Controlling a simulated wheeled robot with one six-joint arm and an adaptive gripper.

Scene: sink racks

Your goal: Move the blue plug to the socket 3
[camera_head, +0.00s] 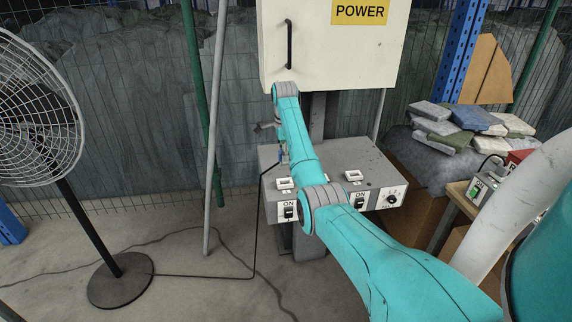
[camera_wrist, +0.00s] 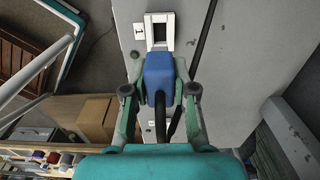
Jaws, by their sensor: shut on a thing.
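The blue plug (camera_wrist: 158,72) is between the fingers of my gripper (camera_wrist: 160,80), which is shut on it. A black cable runs back from the plug. Just past the plug's front end is a white-framed socket (camera_wrist: 172,19) with a dark opening and a small label (camera_wrist: 138,30) that seems to read 1. I cannot tell whether plug and socket touch. In the head view the plug (camera_head: 280,155) shows small and partly hidden, above the grey power box (camera_head: 325,160). Two white sockets show on its top, one at left (camera_head: 284,183) and one at right (camera_head: 353,175). No socket 3 label is readable.
The box front has ON switches (camera_head: 289,212) and a dial (camera_head: 391,199). A cream POWER cabinet (camera_head: 335,45) is above it. A standing fan (camera_head: 40,115) is at left, its black cable running over the floor.

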